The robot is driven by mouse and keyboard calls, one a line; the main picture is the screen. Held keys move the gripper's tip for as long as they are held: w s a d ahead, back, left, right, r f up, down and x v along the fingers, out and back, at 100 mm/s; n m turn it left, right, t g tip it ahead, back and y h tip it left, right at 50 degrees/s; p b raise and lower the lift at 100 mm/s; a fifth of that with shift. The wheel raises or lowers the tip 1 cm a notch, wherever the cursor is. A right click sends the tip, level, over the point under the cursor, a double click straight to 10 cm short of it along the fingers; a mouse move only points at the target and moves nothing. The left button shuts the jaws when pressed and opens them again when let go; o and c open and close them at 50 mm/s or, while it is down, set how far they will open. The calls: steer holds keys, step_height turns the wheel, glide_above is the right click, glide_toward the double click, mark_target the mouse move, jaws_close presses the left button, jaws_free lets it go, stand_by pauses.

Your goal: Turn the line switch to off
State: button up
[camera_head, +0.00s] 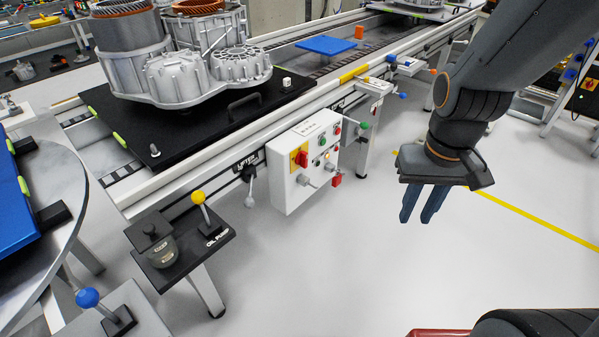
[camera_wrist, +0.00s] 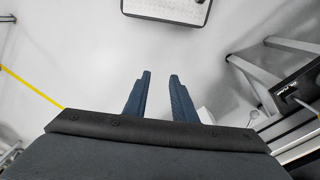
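A white control box (camera_head: 305,170) hangs on the near side of the conveyor line. A red rotary handle (camera_head: 301,158) on a yellow plate sits at its upper left, and several lamps, buttons and a grey selector knob (camera_head: 307,181) are beside and below it. The labels are too small to read, so I cannot tell which control is the line switch. My gripper (camera_head: 420,212) is to the right of the box, apart from it, over bare floor with its fingers pointing down. In the wrist view my gripper (camera_wrist: 160,75) is open and empty; the box is not recognisable there.
Left of the box are a lifter lever (camera_head: 249,190) and a black oil pump stand (camera_head: 180,244) with a yellow-knobbed lever (camera_head: 198,198). Stator housings (camera_head: 180,75) sit on the conveyor. The floor before the box is clear.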

steer(key=w+f+n+t+b, duration=0.2)
steer(key=w+f, duration=0.2)
steer(key=w, duration=0.4)
steer(key=w+f+n+t+b, duration=0.1)
steer(key=w+f+t, duration=0.25)
steer(key=w, duration=0.55)
steer(key=n+t+y+b, duration=0.5)
steer(key=n+y+b, duration=0.3)
steer(key=y, duration=0.6)
glide_toward(307, 161)
steer(key=shift+b+x, duration=0.9)
steer(key=shift+x, duration=2.9)
steer(key=shift+a, duration=0.15)
